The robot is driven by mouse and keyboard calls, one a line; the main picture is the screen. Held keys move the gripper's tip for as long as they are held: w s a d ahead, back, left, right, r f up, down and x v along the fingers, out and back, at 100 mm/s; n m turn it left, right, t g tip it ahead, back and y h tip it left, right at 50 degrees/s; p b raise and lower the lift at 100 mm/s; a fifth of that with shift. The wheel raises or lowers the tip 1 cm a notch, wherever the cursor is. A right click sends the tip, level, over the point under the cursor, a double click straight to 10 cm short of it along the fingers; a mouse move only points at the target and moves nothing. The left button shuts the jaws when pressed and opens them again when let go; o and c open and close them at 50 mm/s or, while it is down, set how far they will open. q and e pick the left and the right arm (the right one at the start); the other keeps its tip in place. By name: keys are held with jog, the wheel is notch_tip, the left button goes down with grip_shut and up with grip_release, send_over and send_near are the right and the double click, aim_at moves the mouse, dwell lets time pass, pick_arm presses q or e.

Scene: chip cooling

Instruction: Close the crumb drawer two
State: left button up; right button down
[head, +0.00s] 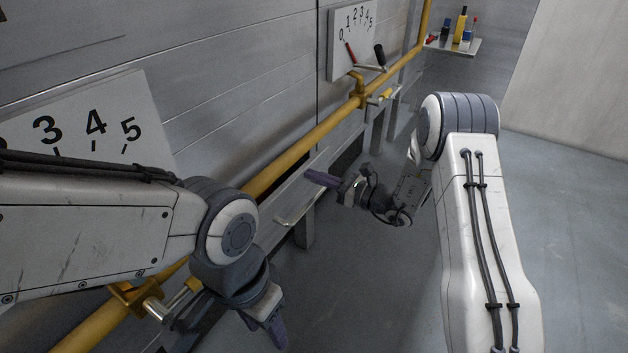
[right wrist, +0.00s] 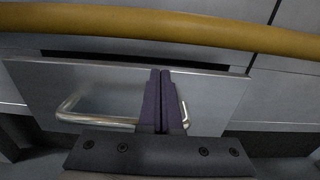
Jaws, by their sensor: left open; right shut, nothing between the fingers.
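The drawer (head: 312,190) is a grey metal panel with a bar handle (head: 298,208), set low in the wall under the yellow pipe. In the right wrist view the drawer front (right wrist: 215,98) spans most of the width, with its handle (right wrist: 92,112) partly hidden behind my fingers. A dark gap (right wrist: 130,60) shows above its top edge. My right gripper (head: 320,178) is shut and empty, its purple fingers (right wrist: 160,98) in front of the panel at the handle; whether they touch is unclear. My left gripper (head: 275,330) is open, low at the bottom, apart from the drawer.
A yellow pipe (head: 315,135) runs along the wall above the drawer. A numbered dial panel (head: 353,38) with a lever is at the back, and another (head: 95,125) is at left. A small shelf (head: 452,46) holds bottles. The floor at right is clear.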

aim_at(303, 171)
jog(key=shift+w+a+r, duration=0.1)
jog(key=shift+w+a, duration=0.05)
jog(key=shift+a, duration=0.1)
jog(key=x, duration=0.5)
jog(key=shift+w+a, duration=0.1)
jog(key=shift+p, duration=0.3)
